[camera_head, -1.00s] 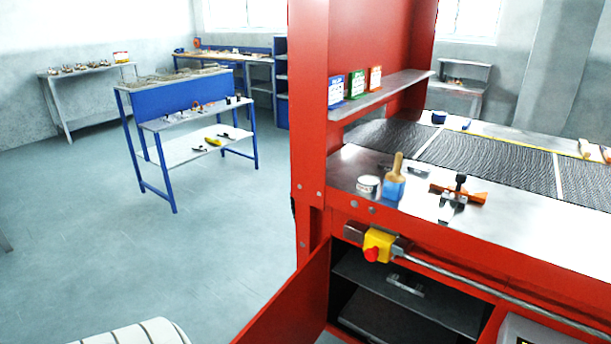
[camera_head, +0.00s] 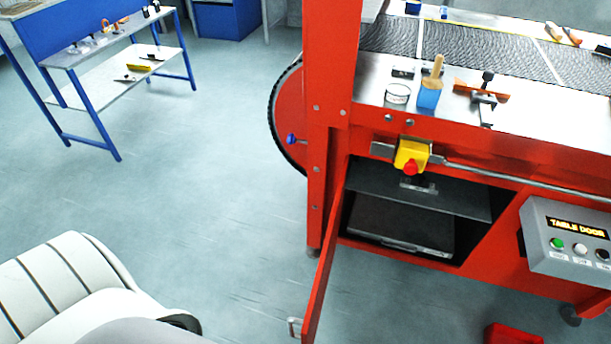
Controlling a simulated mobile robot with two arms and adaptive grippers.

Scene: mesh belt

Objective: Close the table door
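The red table door (camera_head: 324,268) stands open, swung out toward me from the left side of the cabinet opening, and shows nearly edge-on. A small metal handle (camera_head: 294,327) is near its lower outer end. The dark cabinet inside (camera_head: 405,222) is exposed, with shelf-like panels in it. A grey control box (camera_head: 568,243) at the right carries the lit words "TABLE DOOR" and green, white and black buttons. A white ribbed part of my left arm enters at the lower left, apart from the door. Neither gripper shows.
A yellow switch with a red knob (camera_head: 411,157) sits above the opening, beside a long metal rail (camera_head: 520,183). A brush (camera_head: 431,85) and a tin (camera_head: 397,95) stand on the tabletop. A red object (camera_head: 513,334) lies at the bottom right. The floor left of the door is clear.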

